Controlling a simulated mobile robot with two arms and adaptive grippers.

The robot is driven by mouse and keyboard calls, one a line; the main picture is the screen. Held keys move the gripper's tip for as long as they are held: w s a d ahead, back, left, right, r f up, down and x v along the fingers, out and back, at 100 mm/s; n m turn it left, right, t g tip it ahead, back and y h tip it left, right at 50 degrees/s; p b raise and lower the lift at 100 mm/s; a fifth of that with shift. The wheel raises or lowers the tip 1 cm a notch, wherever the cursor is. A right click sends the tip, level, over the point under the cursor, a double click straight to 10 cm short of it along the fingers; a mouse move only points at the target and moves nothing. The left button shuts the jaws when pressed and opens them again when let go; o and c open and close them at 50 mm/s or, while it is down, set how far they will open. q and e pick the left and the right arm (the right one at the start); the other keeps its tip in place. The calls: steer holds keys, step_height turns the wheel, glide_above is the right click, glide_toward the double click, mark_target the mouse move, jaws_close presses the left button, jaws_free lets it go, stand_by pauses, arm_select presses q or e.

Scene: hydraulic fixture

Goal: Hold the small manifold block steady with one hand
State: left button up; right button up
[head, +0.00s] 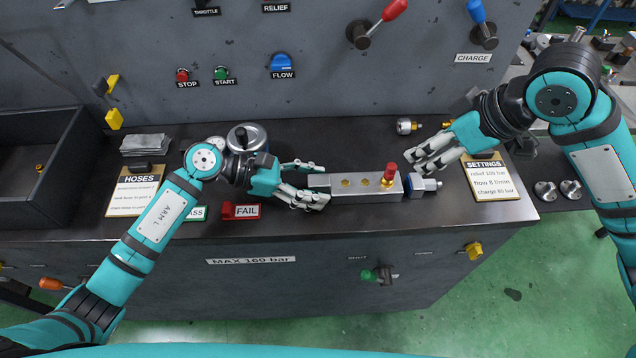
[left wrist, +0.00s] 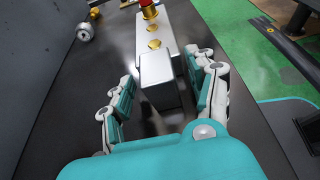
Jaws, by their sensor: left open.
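The small manifold block (head: 325,188) is a silver bar lying on the dark bench top, with brass ports on top. A brass fitting with a red cap (head: 390,170) stands near its right end. My left gripper (head: 318,184) is open at the block's left end, with one finger along each side. In the left wrist view the near end of the block (left wrist: 160,82) lies between the open fingers (left wrist: 166,76); contact is not clear. My right gripper (head: 411,162) is by the block's right end, near a silver fitting with a blue tip (head: 423,187); its opening is unclear.
A red FAIL tag (head: 241,211) and a HOSES card (head: 135,191) lie left of the block. A SETTINGS card (head: 487,178) lies to the right. A round metal part (head: 408,127) lies behind. A panel with levers rises at the back.

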arm_select(q)
steer(key=shift+d+f, duration=0.2)
steer(key=shift+d, duration=0.25)
steer(key=c, duration=1)
steer(key=shift+c, duration=0.2)
